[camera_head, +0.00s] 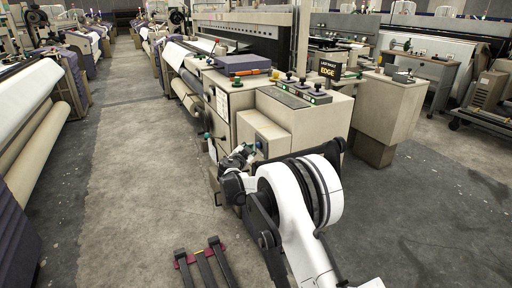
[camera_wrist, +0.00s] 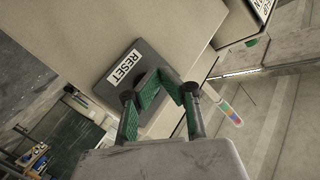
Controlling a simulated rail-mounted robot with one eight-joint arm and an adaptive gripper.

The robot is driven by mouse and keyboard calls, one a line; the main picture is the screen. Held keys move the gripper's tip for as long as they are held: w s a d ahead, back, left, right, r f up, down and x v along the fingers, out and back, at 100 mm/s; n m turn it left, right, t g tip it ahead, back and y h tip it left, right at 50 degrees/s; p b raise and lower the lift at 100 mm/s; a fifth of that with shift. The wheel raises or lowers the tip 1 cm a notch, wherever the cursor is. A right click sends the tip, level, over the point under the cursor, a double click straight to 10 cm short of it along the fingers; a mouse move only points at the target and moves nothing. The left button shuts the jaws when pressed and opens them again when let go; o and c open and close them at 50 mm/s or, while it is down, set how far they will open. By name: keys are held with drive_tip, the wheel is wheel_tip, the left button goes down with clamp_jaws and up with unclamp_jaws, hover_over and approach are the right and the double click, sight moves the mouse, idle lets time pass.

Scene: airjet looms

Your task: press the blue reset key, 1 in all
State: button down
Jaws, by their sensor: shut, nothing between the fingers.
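A dark grey box with a white RESET label (camera_wrist: 125,68) is fixed to a beige machine face in the wrist view. My gripper (camera_wrist: 167,82), with green finger pads, is shut and empty. Its fingertips overlap the lower right part of the RESET box in this view; I cannot tell whether they touch it. No blue key face shows there; the fingers may hide it. In the head view my gripper (camera_head: 243,151) is low at the near end of the loom (camera_head: 270,113). A small blue patch (camera_head: 258,144) shows beside it, too small to identify.
Several dark button boxes (camera_head: 320,97) and a purple-blue stack (camera_head: 242,64) sit on top of the loom end. A beige cabinet (camera_head: 385,110) stands to the right. The aisle floor (camera_head: 135,165) on the left is clear. A dark forked frame (camera_head: 203,262) lies low in front.

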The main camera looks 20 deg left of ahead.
drive_tip(key=shift+w+d, duration=0.4)
idle(0.6)
drive_tip(key=shift+s+a, duration=0.1)
drive_tip(key=shift+s+a+b, duration=0.35)
drive_tip(key=shift+s+a, duration=0.25)
idle(0.4)
drive_tip(key=s+a, duration=0.3)
drive_tip(key=shift+s+a+b, duration=0.25)
drive_tip(key=shift+a+b, duration=0.05)
drive_tip(key=shift+b, duration=0.05)
idle(0.8)
